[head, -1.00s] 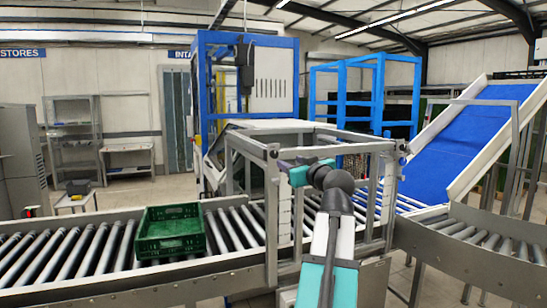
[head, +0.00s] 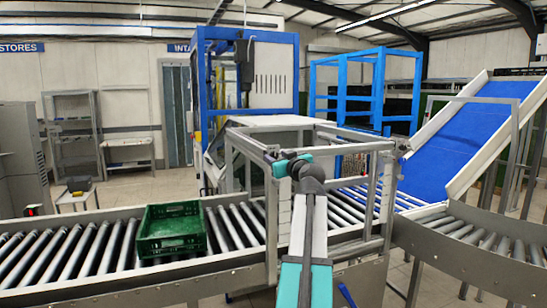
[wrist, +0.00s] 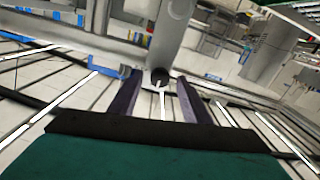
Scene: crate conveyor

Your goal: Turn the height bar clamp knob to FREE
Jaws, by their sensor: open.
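A grey metal frame (head: 372,205) stands over the roller conveyor, with a top cross bar (head: 350,145) that may be the height bar. I cannot make out the clamp knob or its marking for sure. My gripper (wrist: 158,78) is open in the wrist view, its two dark fingers apart with nothing gripped. A grey round post or tube (wrist: 173,35) with a dark end lies just beyond and between the fingertips. I cannot tell whether they touch. In the head view my teal wrist is beside the frame's left upper corner; the fingers are hard to see there.
A green crate (head: 170,246) sits on the rollers (head: 60,250) left of the frame. A blue-framed machine (head: 203,90) stands behind. A blue inclined belt (head: 465,135) rises at the right. The floor (head: 120,190) at the back left has free room.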

